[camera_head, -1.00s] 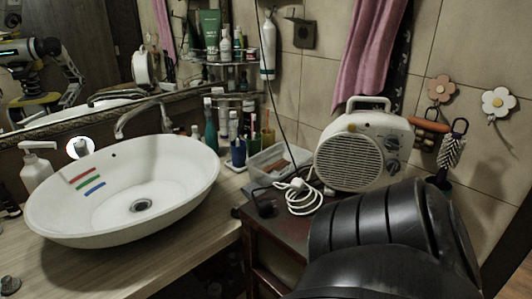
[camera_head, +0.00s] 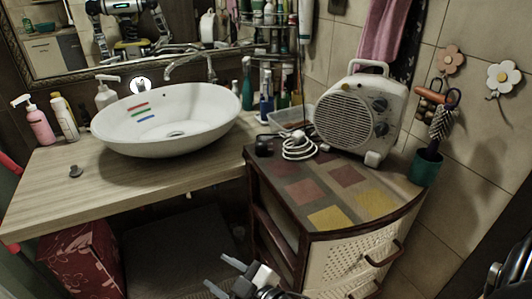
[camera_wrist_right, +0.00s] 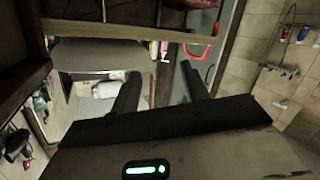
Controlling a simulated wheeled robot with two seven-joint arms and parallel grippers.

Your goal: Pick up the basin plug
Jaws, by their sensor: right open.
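The basin plug (camera_head: 75,171) looks like a small dark grey stopper. It stands on the wooden counter, left of and in front of the white basin (camera_head: 165,140). My right gripper (camera_head: 224,275) is at the bottom of the head view, in front of the counter and left of the cabinet. Its fingers are apart with nothing between them, well away from the plug. Both dark fingers of the right gripper (camera_wrist_right: 160,80) also show in the right wrist view, spread and empty. I cannot make out the plug there. My left gripper is not in view.
The wooden counter (camera_head: 60,190) is clear around the plug. Soap bottles (camera_head: 38,122) stand behind it. A cabinet (camera_head: 345,245) with a heater (camera_head: 355,118) and white cable (camera_head: 298,147) stands at right. A red patterned box (camera_head: 85,262) is below the counter.

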